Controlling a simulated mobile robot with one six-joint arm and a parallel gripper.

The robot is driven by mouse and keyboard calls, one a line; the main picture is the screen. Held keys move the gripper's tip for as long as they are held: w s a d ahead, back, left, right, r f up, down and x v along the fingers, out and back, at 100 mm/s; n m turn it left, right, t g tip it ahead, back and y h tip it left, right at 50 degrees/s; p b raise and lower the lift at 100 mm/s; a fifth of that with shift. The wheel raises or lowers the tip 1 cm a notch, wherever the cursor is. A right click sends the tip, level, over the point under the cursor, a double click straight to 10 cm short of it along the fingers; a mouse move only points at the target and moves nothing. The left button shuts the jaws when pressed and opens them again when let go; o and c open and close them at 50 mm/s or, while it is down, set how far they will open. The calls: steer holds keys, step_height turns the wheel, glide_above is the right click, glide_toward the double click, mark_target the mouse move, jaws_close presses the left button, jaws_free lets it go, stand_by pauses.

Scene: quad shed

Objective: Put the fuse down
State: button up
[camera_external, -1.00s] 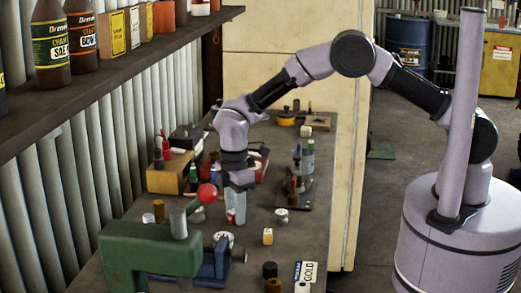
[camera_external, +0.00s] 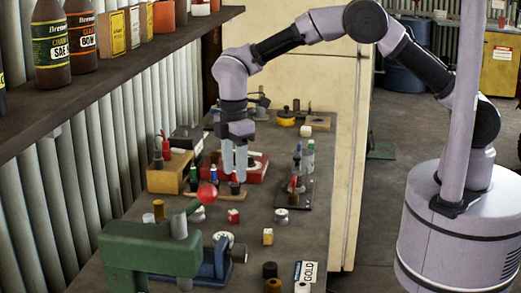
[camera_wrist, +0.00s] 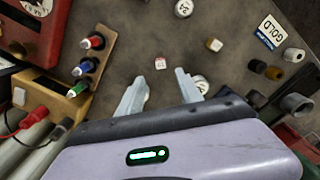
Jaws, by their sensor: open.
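The small red-and-white block that looks like the fuse (camera_external: 233,216) rests on the bench, clear of my gripper. In the wrist view the fuse (camera_wrist: 160,64) lies on the grey bench top, ahead of the gap between the fingers. My gripper (camera_external: 235,178) is open and empty. It is raised above the bench, behind the fuse in the external view, in front of the red box. In the wrist view the two pale fingers of my gripper (camera_wrist: 161,85) stand apart with nothing between them.
A wooden rack (camera_wrist: 93,62) with coloured-tip pieces and a red box (camera_wrist: 35,38) stand nearby. A tan-and-white block (camera_external: 267,237), a GOLD card (camera_external: 306,271), a green press (camera_external: 150,249) and a blue vise (camera_external: 216,262) are also on the bench. Bare bench surrounds the fuse.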

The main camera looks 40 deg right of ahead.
steer(key=s+d+r+m+t+y, duration=0.15)
steer(key=d+r+m, duration=0.85)
steer(key=d+r, duration=1)
steer(key=s+d+f+m+t, duration=0.1)
steer(key=s+d+m+t, duration=0.3)
steer(key=s+d+m, duration=0.8)
steer(key=s+d, duration=0.3)
steer(key=d, duration=0.1)
steer(key=shift+s+d+f, duration=0.2)
steer(key=shift+s+d, duration=0.1)
steer(key=shift+d, duration=0.1)
steer(key=shift+y, duration=0.25)
step_height(320, 180, down, 9)
steer(key=b, duration=0.9)
steer(key=shift+f, duration=0.1)
